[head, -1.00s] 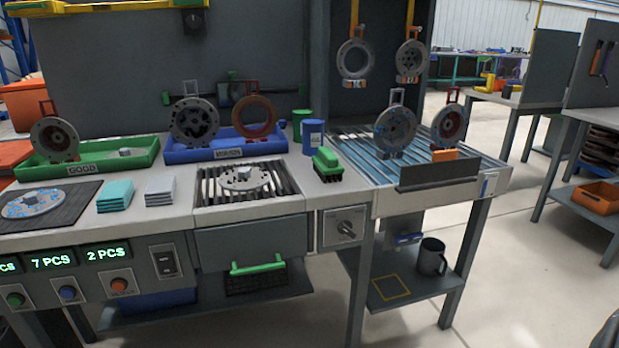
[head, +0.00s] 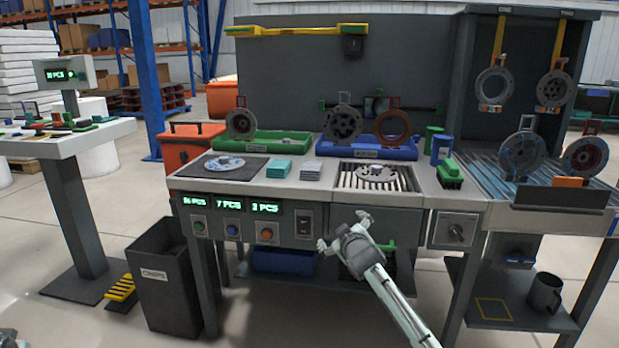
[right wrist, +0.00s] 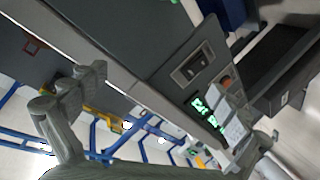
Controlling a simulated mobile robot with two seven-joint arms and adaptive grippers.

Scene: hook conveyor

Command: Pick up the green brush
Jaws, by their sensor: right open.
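The green brush (head: 450,172) has a green handle over dark bristles. It lies on the right part of the workbench in the head view, just right of the grill and in front of the blue can. My right gripper (head: 343,232) is open and empty, in front of the bench, left of the brush and lower than it. Its spread fingers also show in the right wrist view (right wrist: 165,95), with the bench's control panel beyond them. The brush does not show in the right wrist view.
Near the brush stand a blue can (head: 441,150), a green can (head: 432,140) and the slatted grill (head: 408,181) with a metal part. The blue tray (head: 367,153) is behind the grill. A roller conveyor (head: 487,170) with hanging discs is on the right.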

